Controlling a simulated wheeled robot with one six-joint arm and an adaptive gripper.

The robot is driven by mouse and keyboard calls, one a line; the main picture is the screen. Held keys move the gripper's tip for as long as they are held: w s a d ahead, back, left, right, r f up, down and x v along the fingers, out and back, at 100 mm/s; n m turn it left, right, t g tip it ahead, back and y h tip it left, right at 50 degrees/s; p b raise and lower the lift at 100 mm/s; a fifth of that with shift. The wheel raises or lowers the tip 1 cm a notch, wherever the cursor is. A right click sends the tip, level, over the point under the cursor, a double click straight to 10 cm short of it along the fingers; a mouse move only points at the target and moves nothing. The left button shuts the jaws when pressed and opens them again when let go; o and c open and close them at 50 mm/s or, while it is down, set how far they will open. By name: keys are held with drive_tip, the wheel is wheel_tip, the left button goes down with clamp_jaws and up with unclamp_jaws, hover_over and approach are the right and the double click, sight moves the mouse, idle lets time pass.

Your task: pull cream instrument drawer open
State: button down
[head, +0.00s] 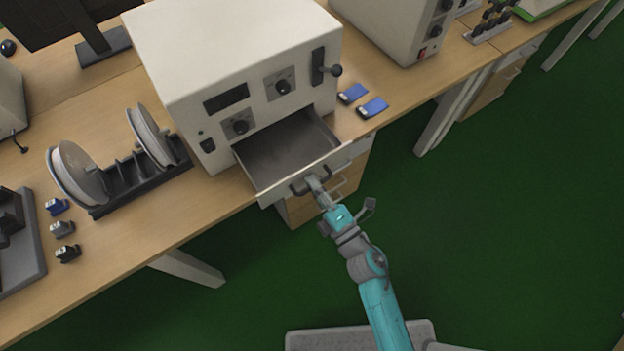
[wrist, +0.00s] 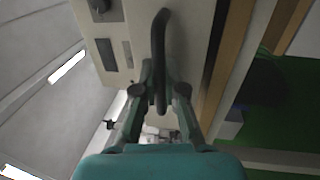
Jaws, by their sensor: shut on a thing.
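The cream instrument drawer (head: 290,152) stands pulled out of the front of the cream instrument (head: 230,60), and its grey, empty inside shows. Its dark bar handle (head: 298,187) is on the drawer's front panel. My gripper (head: 312,183) is at this handle, in front of the panel. In the wrist view my gripper (wrist: 160,92) has its two fingers shut on the dark handle (wrist: 160,40), one on each side. The fingertips' exact contact is partly hidden in the head view.
Two blue items (head: 363,100) lie on the bench right of the instrument. A rack with two reels (head: 78,172) stands to its left. Wooden bench drawers (head: 345,180) are below the open drawer. The green floor (head: 480,220) to the right is clear.

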drive_tip(key=c, duration=1.2)
unclamp_jaws()
drive_tip(key=v, duration=1.2)
drive_tip(key=s+d+r+m+g+h, duration=0.1)
drive_tip(key=s+d+r+m+h, duration=0.2)
drive_tip(key=s+m, duration=0.4)
drive_tip(key=s+d+r+m+h, duration=0.3)
drive_tip(key=s+m, duration=0.4)
drive_tip(key=m, duration=0.2)
drive_tip(key=s+d+r+m+g+h, duration=0.1)
drive_tip(key=s+d+r+m+h, duration=0.2)
drive_tip(key=s+m, duration=0.4)
drive_tip(key=shift+s+d+r+m+g+h, duration=0.2)
drive_tip(key=shift+s+d+m+g+h, duration=0.1)
drive_tip(key=shift+d+m+h, duration=0.15)
